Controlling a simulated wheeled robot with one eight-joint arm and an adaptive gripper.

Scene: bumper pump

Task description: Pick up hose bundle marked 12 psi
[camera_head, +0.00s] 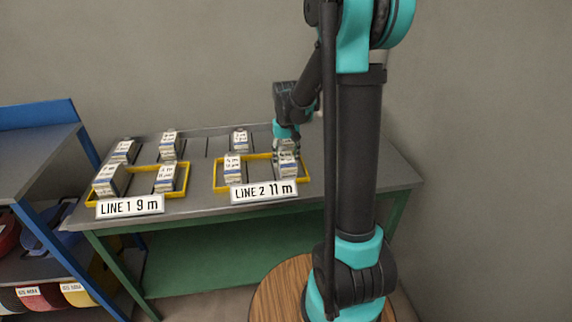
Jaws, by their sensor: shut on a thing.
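Several small boxy bundles with white labels stand on the grey bench; the print is too small to read, so I cannot tell which is marked 12 psi. My gripper (287,150) points down at the right end of the LINE 2 yellow frame (259,157). It is shut on the bundle (288,168) there, whose top the fingers partly hide. I cannot tell whether that bundle is lifted clear of the bench. Another bundle (232,168) stands at the left of the same frame, and one (240,141) stands behind it.
The LINE 1 9 m sign (130,206) fronts a second yellow frame (139,193) with bundles in and behind it. The LINE 2 11 m sign (264,191) fronts the right frame. The bench's right end (370,172) is clear. A blue shelf rack (40,140) stands at left.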

